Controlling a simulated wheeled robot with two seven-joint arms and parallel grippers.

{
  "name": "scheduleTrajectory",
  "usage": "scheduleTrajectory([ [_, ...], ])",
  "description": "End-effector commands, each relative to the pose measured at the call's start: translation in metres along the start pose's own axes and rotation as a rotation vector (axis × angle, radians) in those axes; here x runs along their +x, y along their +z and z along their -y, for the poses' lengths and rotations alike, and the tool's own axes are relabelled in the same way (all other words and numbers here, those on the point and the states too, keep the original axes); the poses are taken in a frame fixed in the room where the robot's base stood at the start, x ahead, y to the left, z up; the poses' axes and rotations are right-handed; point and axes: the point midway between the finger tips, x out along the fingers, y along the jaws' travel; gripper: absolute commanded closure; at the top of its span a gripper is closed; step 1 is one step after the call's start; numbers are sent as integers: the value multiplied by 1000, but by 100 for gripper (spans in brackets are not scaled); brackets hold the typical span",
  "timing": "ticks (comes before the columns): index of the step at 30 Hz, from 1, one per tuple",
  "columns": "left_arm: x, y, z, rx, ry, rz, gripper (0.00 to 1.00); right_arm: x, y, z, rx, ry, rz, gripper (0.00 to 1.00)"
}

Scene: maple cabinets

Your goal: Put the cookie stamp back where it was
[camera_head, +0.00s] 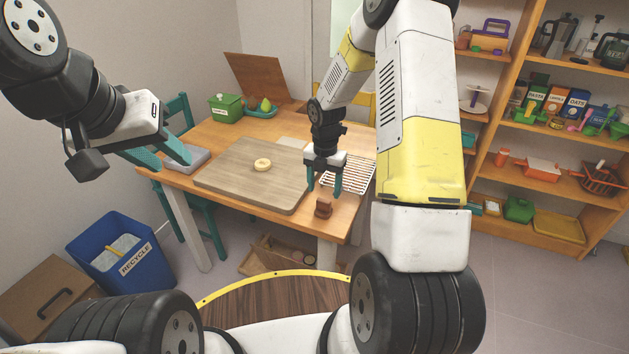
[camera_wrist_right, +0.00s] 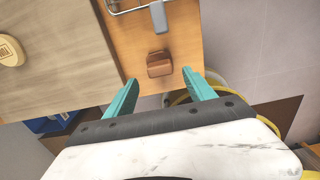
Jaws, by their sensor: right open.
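The cookie stamp (camera_head: 323,208), a small brown block with a raised grip, stands on the wooden table near its front right corner. It also shows in the right wrist view (camera_wrist_right: 159,64). My right gripper (camera_head: 324,189) is open and empty above and close to the stamp. In the wrist view its teal fingertips (camera_wrist_right: 160,77) are apart, with the stamp just beyond the gap between them. A round pale cookie (camera_head: 262,165) lies on the cutting board (camera_head: 230,178). My left gripper (camera_head: 163,150) is raised at the left, its teal fingers apart and empty.
A wire rack (camera_head: 355,172) lies right of the board, beyond the stamp. A grey tray (camera_head: 187,160) is at the table's left end. A green box (camera_head: 225,108) and a teal fruit dish (camera_head: 260,112) stand at the back. Shelves (camera_head: 545,140) stand at the right.

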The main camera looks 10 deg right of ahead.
Motion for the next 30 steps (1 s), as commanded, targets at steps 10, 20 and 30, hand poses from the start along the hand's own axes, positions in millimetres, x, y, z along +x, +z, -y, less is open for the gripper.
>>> scheduleTrajectory([
  [10, 0, 0, 0, 0, 0, 0, 64, -53, 0, 0, 2, 1, 1, 37],
  [20, 0, 0, 0, 0, 0, 0, 64, -156, -28, 20, 529, 92, 84, 37],
  [30, 0, 0, 0, 0, 0, 0, 64, -275, -122, 74, 1567, 393, 0, 37],
])
